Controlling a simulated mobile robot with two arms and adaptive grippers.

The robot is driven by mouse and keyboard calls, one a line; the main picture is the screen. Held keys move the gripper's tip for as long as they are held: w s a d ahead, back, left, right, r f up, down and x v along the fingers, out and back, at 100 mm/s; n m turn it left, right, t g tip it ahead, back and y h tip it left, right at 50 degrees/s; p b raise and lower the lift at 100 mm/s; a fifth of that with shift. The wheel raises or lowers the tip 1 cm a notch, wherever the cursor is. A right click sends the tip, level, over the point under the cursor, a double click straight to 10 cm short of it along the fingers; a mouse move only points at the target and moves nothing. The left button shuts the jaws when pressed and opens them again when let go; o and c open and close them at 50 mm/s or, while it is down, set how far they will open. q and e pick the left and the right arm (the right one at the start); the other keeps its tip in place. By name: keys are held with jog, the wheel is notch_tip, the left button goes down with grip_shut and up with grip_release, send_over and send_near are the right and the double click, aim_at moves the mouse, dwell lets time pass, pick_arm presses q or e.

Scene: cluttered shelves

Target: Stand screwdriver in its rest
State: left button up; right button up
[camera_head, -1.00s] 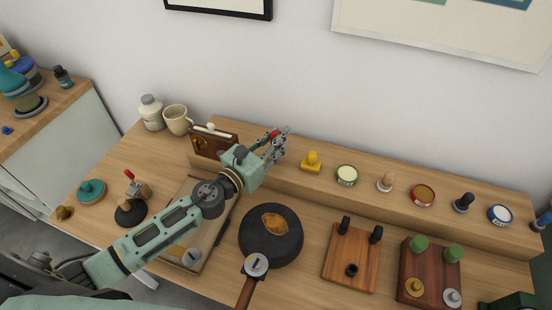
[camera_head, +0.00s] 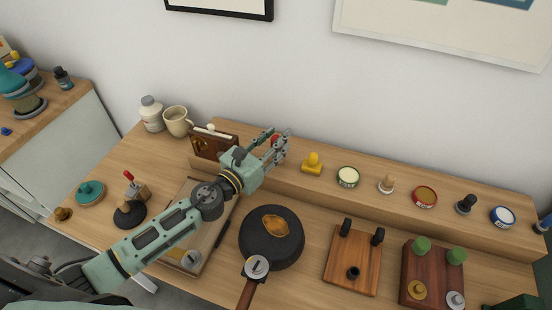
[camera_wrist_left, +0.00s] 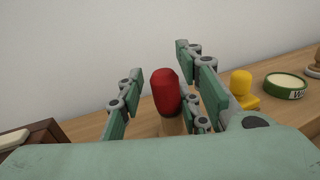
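A red handle stands upright between the fingers of my left gripper (camera_head: 273,143). In the left wrist view the red handle (camera_wrist_left: 166,92) is rounded, with a light wood-coloured part (camera_wrist_left: 174,126) below it. I take it for the screwdriver in its rest, but its lower end is mostly hidden by the gripper. The left gripper (camera_wrist_left: 160,100) is open, with fingers on both sides of the handle and a gap at the left finger. It is over the raised shelf (camera_head: 330,184). My right gripper is not in view.
A brown box-like holder (camera_head: 213,143) is left of the gripper; a yellow knobbed piece (camera_head: 312,164) and a green-rimmed tin (camera_head: 347,177) are right. A black pan (camera_head: 270,240) lies in front. Another red-handled item (camera_head: 129,176) stands at left by a wooden block.

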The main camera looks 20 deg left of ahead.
pick_arm(q)
jog(key=shift+s+d+f+g, duration=0.2)
jog(key=shift+s+f+g, duration=0.1)
jog(key=shift+s+f, duration=0.65)
jog(key=a+r+v, duration=0.1)
jog(key=v, duration=0.9)
jog(key=shift+r, duration=0.2)
